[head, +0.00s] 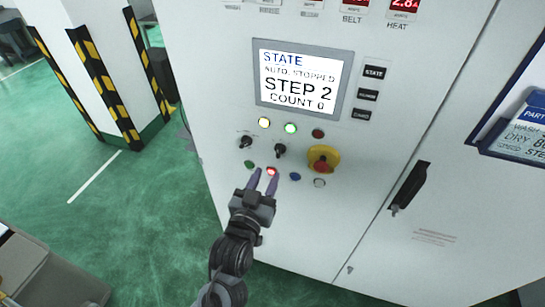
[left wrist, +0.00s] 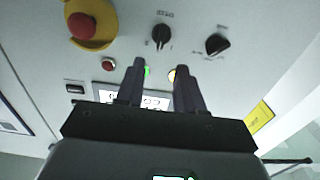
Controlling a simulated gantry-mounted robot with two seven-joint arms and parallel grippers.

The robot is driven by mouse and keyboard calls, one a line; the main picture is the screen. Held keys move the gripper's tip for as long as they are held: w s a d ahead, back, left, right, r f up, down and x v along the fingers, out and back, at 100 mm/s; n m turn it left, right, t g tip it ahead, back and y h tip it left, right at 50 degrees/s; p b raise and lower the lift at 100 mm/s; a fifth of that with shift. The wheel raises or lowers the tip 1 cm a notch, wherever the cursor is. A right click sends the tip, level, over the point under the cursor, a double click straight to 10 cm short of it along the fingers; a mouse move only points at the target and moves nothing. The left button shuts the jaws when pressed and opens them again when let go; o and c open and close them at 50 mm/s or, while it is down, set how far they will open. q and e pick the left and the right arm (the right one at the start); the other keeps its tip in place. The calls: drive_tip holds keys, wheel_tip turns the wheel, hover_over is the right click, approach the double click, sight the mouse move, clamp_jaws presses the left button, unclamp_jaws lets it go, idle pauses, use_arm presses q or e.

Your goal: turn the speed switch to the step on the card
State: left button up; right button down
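The speed switch (head: 280,150) is a black rotary knob on the white cabinet front, left of the yellow-and-red emergency stop. It also shows in the left wrist view (left wrist: 161,36), under a small label. The display (head: 302,82) reads STEP 2, auto stopped, count 0. The card (head: 517,135) hangs at the right edge; its step number is cut off. My left gripper (head: 263,178) is open and empty, just below the switches in the head view, fingers pointing at the panel. Both fingers also show in the left wrist view (left wrist: 160,72). My right gripper is not in view.
A second black knob (head: 246,142) sits left of the speed switch. The emergency stop (head: 323,158) is close on the right. Lit and unlit buttons surround them, including a red one (head: 271,171) by the fingertips. A black door handle (head: 409,187) stands further right.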

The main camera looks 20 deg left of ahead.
sight(278, 151)
use_arm(q)
drive_tip(key=w, duration=0.8)
drive_tip(key=shift+w+a, duration=0.3)
clamp_jaws()
